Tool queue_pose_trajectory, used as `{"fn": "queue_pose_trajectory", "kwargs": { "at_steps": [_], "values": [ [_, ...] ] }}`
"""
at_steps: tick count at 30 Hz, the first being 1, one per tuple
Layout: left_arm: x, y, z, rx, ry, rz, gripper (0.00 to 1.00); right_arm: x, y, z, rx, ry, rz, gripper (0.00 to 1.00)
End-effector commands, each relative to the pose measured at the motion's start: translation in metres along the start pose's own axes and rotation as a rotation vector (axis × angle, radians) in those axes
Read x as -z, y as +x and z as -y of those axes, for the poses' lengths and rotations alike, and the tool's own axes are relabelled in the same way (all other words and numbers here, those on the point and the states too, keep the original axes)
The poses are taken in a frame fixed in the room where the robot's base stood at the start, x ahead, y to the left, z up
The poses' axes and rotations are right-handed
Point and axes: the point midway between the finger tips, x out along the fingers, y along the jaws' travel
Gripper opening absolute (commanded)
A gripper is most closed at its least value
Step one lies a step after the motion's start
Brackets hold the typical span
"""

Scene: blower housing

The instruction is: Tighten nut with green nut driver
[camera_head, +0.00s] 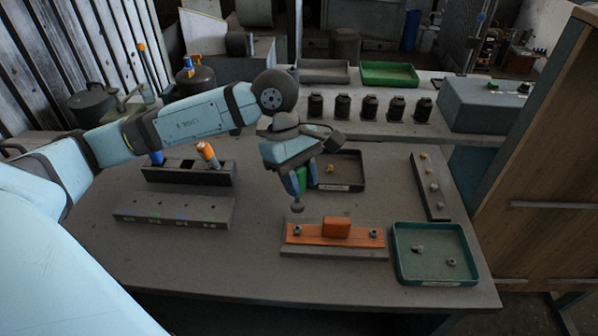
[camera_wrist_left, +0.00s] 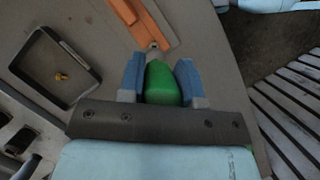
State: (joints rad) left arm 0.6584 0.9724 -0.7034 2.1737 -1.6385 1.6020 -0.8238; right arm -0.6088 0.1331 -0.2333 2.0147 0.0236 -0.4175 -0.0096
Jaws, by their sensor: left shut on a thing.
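My left gripper (camera_head: 297,182) is shut on the green nut driver (camera_head: 303,178), its blue fingers on either side of the handle. In the left wrist view the green handle (camera_wrist_left: 160,84) sits between the two fingers. The driver points down, and its grey socket end is a little above the left nut (camera_head: 297,230), with a gap visible. That nut is at the left end of the orange housing piece (camera_head: 355,240), which has a raised orange block in its middle. Another nut (camera_head: 373,233) is at its right end. My right gripper is not in view.
A green-rimmed tray (camera_head: 397,262) with small parts is right of the housing. A dark tray (camera_head: 355,157) with a yellow part lies behind it. A tool rack (camera_head: 190,176) with an orange-handled tool (camera_head: 207,153) stands left. Several black canisters line the back shelf.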

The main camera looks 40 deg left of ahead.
Motion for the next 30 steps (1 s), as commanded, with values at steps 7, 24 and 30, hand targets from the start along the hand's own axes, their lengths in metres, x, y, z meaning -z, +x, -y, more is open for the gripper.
{"fn": "queue_pose_trajectory", "kwargs": {
  "at_steps": [7,24,30],
  "values": [
    [0.003,0.008,0.000,0.002,0.001,0.000,0.03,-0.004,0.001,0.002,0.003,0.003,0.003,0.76],
    [0.022,0.053,0.000,0.000,0.002,0.000,0.03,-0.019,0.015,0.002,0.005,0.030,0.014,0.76],
    [0.022,0.054,0.000,0.000,0.002,0.000,0.03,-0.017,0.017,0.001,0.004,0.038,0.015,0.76]
  ]
}}
